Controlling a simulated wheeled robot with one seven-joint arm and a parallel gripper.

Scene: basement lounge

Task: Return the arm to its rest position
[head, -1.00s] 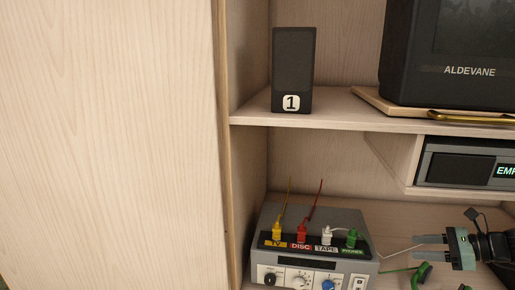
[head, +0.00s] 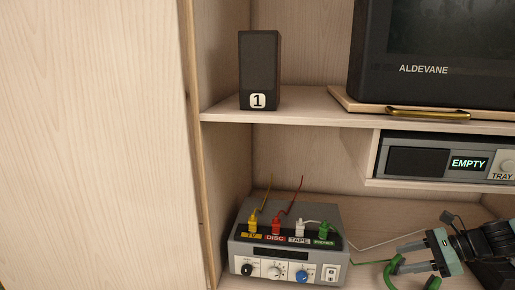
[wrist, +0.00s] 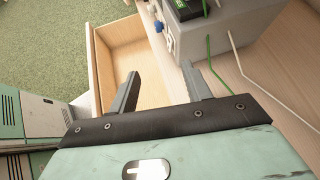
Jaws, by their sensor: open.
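My gripper (head: 402,257) is at the lower right of the head view, to the right of the grey switch box (head: 290,272). Its two grey fingers point left, apart from each other. In the wrist view my gripper (wrist: 160,72) is open with nothing between the fingers. Beyond them lie an open wooden drawer (wrist: 120,50) and the switch box (wrist: 225,35). A green ring-shaped item (head: 388,274) shows close to the fingers in the head view; I cannot tell whether they touch.
Yellow, red, white and green plugs stand on the switch box. A black speaker (head: 259,62) marked 1 and an ALDEVANE television (head: 425,72) stand on the shelf (head: 310,112) above. A player reading EMPTY (head: 468,163) sits below it. Green carpet (wrist: 40,40) lies beyond the drawer.

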